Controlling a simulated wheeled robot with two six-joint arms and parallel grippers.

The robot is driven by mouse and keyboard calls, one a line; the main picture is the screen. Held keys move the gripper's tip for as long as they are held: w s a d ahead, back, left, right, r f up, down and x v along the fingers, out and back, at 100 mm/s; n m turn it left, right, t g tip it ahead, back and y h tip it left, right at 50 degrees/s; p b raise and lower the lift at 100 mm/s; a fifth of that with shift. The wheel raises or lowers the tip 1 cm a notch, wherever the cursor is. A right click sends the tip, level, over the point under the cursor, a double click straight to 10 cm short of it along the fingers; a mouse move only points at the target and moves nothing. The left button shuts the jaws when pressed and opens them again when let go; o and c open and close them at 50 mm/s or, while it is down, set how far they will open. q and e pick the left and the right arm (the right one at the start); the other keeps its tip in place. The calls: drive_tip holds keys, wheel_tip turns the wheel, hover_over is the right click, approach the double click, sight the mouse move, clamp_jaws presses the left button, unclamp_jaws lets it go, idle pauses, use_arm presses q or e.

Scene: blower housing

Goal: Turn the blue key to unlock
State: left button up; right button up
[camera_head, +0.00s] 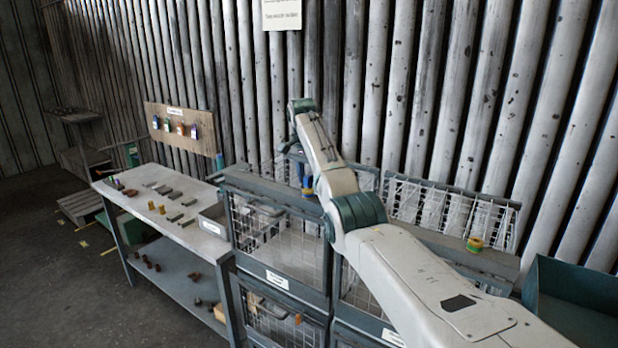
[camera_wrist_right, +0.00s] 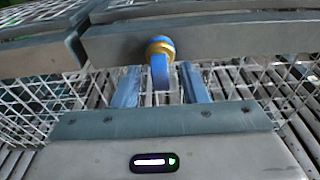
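The blue key (camera_wrist_right: 160,68) has a yellow collar and sits in the grey bar of a wire cage (camera_head: 280,240). In the head view the blue key (camera_head: 307,186) is small and partly hidden by my arm. My right gripper (camera_wrist_right: 160,82) is open, with one finger on each side of the key in the wrist view. I see a gap between the key and each finger; no contact shows. In the head view my right gripper (camera_head: 298,160) is mostly hidden behind its own arm. My left gripper is not in view.
A yellow and green fitting (camera_head: 474,244) sits on the neighbouring cage's ledge. A workbench (camera_head: 135,190) with small metal parts stands at left. A board (camera_head: 154,112) with coloured tags hangs behind it. A green bin (camera_head: 570,300) is at right. The corrugated wall is close behind.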

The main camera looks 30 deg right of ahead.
sight(306, 179)
drive_tip(key=shift+r, duration=0.35)
drive_tip(key=r+b, duration=0.1)
drive_tip(key=r, duration=0.1)
drive_tip(key=a+r+b, duration=0.1)
drive_tip(key=r, duration=0.2)
drive_tip(key=r+b, duration=0.1)
drive_tip(key=r, duration=0.2)
drive_tip(key=shift+s+a+r, duration=0.2)
drive_tip(key=shift+s, duration=0.1)
drive_tip(key=shift+r, duration=0.75)
drive_tip(key=shift+f, duration=0.1)
